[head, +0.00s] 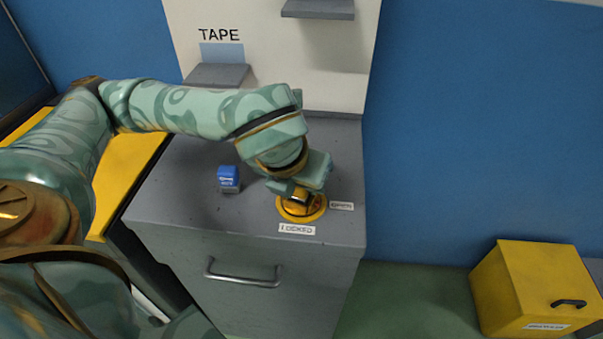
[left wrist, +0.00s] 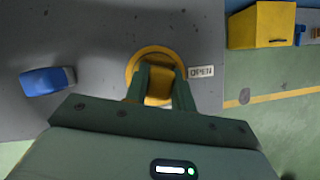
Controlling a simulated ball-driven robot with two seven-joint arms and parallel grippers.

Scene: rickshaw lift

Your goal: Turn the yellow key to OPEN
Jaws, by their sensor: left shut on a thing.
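The yellow key (left wrist: 159,88) stands in a round yellow ring (head: 316,213) on the grey cabinet top. My left gripper (head: 302,194) points down over it and is shut on the key; its two fingers sit either side of the key in the left wrist view (left wrist: 159,86). The OPEN label (head: 342,206) lies right of the ring, and it also shows in the left wrist view (left wrist: 201,72). The LOCKED label (head: 297,229) lies in front of the ring. The gripper hides part of the key, and its exact pointing direction is hard to tell. My right gripper is not in view.
A small blue object (head: 228,178) stands left of the key on the cabinet top (head: 185,200). A drawer handle (head: 243,275) is on the cabinet front. A white panel with a TAPE label (head: 219,35) and small shelves rises behind. A yellow box (head: 532,285) stands on the floor at right.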

